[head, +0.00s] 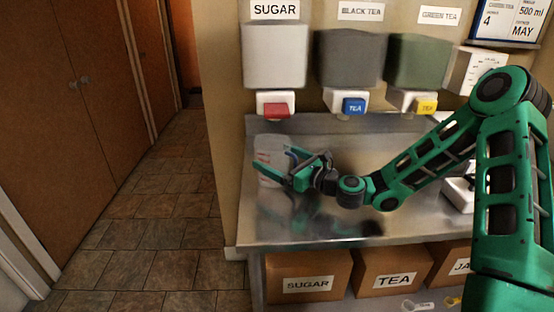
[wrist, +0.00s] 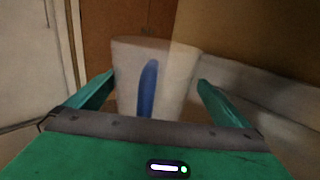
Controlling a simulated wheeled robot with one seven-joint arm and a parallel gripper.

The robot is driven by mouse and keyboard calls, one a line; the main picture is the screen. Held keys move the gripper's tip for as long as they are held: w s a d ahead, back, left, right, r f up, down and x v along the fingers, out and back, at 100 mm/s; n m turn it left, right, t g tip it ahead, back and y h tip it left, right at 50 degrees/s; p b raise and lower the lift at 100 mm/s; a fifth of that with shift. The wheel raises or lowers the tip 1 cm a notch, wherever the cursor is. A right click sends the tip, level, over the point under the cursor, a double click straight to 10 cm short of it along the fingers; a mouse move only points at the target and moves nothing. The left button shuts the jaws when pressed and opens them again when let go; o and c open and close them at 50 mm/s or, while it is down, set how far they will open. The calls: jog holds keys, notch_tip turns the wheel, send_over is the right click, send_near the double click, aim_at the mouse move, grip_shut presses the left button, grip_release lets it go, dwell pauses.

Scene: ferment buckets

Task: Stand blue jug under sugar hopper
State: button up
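The jug (head: 269,142) is a pale, translucent vessel with faint red marks and a blue handle. It stands upright on the steel counter at its left end, below the sugar hopper (head: 275,55) and its red tap (head: 277,110). My gripper (head: 289,168) is just right of the jug, its fingers spread apart. In the wrist view the jug (wrist: 182,85) fills the space ahead, its blue handle (wrist: 148,88) facing me between the open fingers (wrist: 156,80). No finger visibly closes on the handle. The exact gap between fingertips and jug wall is unclear.
The black tea hopper (head: 349,58) and green tea hopper (head: 417,61) hang to the right, with blue and yellow taps. Labelled boxes (head: 394,275) stand on a shelf below the counter (head: 275,230). Open tiled floor (head: 150,235) lies left of the counter.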

jog(key=v, duration=1.2)
jog(key=shift+r, duration=0.15)
